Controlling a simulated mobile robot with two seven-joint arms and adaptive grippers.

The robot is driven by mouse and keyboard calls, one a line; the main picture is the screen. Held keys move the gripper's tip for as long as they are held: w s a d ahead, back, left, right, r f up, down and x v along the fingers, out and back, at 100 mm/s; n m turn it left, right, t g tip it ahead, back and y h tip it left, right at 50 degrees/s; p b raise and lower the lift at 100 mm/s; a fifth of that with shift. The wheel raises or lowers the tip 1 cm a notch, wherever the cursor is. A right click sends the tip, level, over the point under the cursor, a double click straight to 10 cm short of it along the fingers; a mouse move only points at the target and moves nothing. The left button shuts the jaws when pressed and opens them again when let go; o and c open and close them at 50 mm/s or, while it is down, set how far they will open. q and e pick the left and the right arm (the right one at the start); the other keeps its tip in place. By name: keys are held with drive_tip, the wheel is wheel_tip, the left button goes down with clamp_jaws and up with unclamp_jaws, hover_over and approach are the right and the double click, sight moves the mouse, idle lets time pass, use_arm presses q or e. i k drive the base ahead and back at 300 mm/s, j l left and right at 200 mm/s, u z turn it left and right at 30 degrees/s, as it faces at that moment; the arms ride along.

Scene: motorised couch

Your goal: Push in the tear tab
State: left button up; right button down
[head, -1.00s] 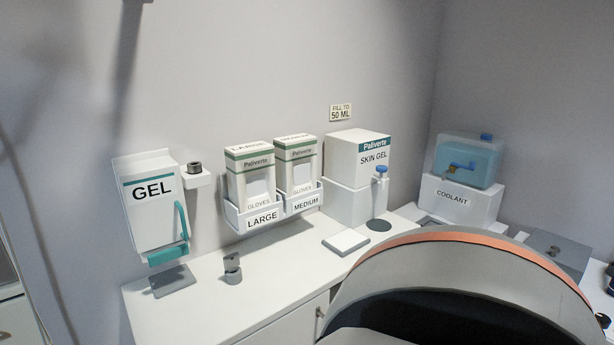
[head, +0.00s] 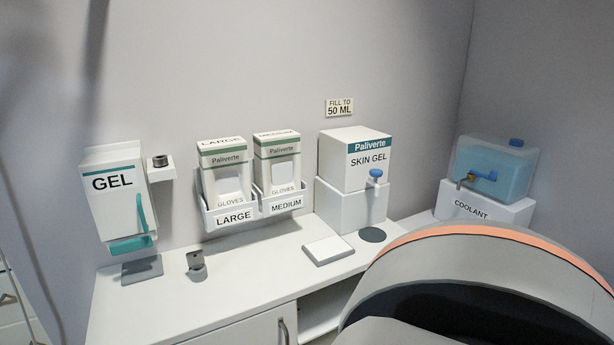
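Two upright glove boxes stand in white wall holders: the LARGE box (head: 222,158) on the left and the MEDIUM box (head: 277,150) on the right. Each has a pale panel on its front, on the large box (head: 229,184) and on the medium box (head: 283,172). These panels look like tabs, but I cannot tell for certain. No opening is visible in either box. The holders' labels read LARGE and MEDIUM. Neither of my grippers is in view.
A GEL dispenser (head: 118,200) hangs at left above the white counter (head: 250,282). A SKIN GEL box (head: 355,160) with a blue-topped tap stands right of the gloves. A COOLANT tank (head: 495,170) is at far right. A curved couch part (head: 450,255) fills the right foreground.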

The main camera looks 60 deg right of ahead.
sight(281, 174)
drive_tip(key=k+l, duration=0.5)
drive_tip(key=l, duration=0.2)
drive_tip(key=k+l, duration=0.2)
drive_tip(key=l, duration=0.2)
